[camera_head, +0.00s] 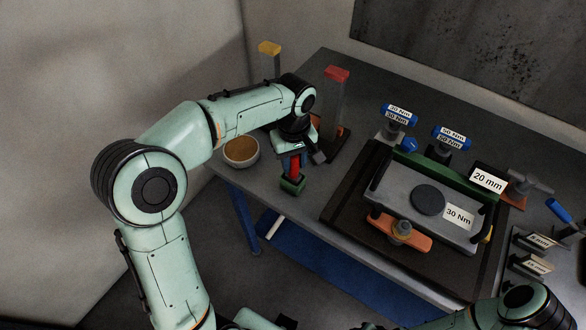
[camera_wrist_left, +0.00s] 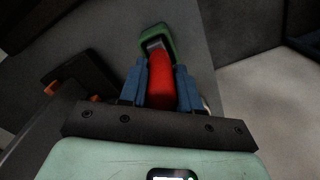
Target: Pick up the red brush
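The red brush (camera_head: 294,168) has a red handle and a green end piece, which points down in the head view. My left gripper (camera_head: 291,158) is around the red handle near the table's front left part. In the left wrist view the red handle (camera_wrist_left: 161,82) lies between the two blue fingers of the left gripper (camera_wrist_left: 161,78), which press close on both sides. The green end sticks out beyond the fingertips. Whether the green end touches the table is hard to tell. My right gripper is not in view; only part of my right arm shows at the bottom right.
A bowl (camera_head: 240,152) with brown contents stands left of the gripper. A red-topped post (camera_head: 334,105) and a yellow-topped post (camera_head: 269,62) stand behind. A grey fixture (camera_head: 385,190) on a dark mat and blue-handled tools (camera_head: 399,113) fill the table (camera_head: 295,215) to the right.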

